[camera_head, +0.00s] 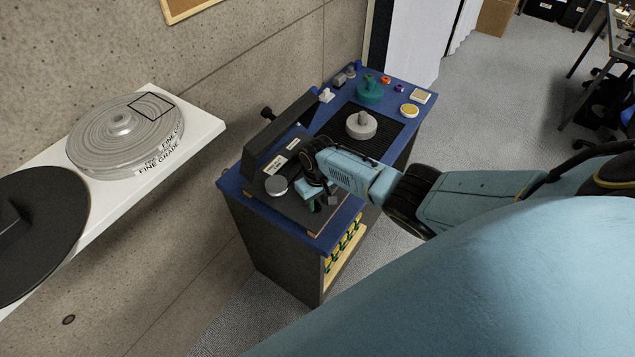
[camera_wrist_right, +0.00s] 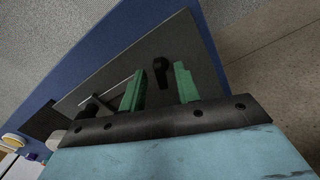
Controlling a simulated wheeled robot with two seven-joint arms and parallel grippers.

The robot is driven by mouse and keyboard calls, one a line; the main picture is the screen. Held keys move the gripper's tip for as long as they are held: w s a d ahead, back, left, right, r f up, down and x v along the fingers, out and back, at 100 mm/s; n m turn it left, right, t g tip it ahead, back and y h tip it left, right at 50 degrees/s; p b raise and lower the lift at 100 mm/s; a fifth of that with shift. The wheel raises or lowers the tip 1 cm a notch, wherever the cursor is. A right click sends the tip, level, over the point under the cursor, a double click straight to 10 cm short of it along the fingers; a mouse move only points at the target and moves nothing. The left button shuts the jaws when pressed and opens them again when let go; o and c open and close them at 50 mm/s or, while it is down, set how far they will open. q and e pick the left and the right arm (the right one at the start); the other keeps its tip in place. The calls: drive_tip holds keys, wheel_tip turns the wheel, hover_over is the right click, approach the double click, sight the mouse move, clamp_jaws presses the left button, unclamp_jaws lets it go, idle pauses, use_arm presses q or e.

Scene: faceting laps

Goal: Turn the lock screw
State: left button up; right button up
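My right gripper (camera_head: 318,203) is over the near end of a dark machine plate (camera_head: 290,205) on a blue-topped cabinet. In the right wrist view, the green fingers of my right gripper (camera_wrist_right: 160,74) are apart. A small black knob (camera_wrist_right: 161,68), which looks like the lock screw, shows in the gap between them. I see space on both sides of it; whether a finger touches it I cannot tell. In the head view the knob is not clearly seen near the gripper. My left gripper is not in view.
A silver round knob (camera_head: 276,185) sits left of the gripper. A dark upright housing (camera_head: 285,135) stands behind. A grey lap piece (camera_head: 361,125) and a teal pot (camera_head: 370,91) stand farther back. A white shelf (camera_head: 205,125) with stacked discs (camera_head: 122,135) is at left.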

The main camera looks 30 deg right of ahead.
sight(318, 203)
drive_tip(key=shift+r, duration=0.1)
wheel_tip(318, 203, up, 13)
drive_tip(key=shift+p, duration=0.3)
idle(0.4)
drive_tip(key=shift+r, duration=0.1)
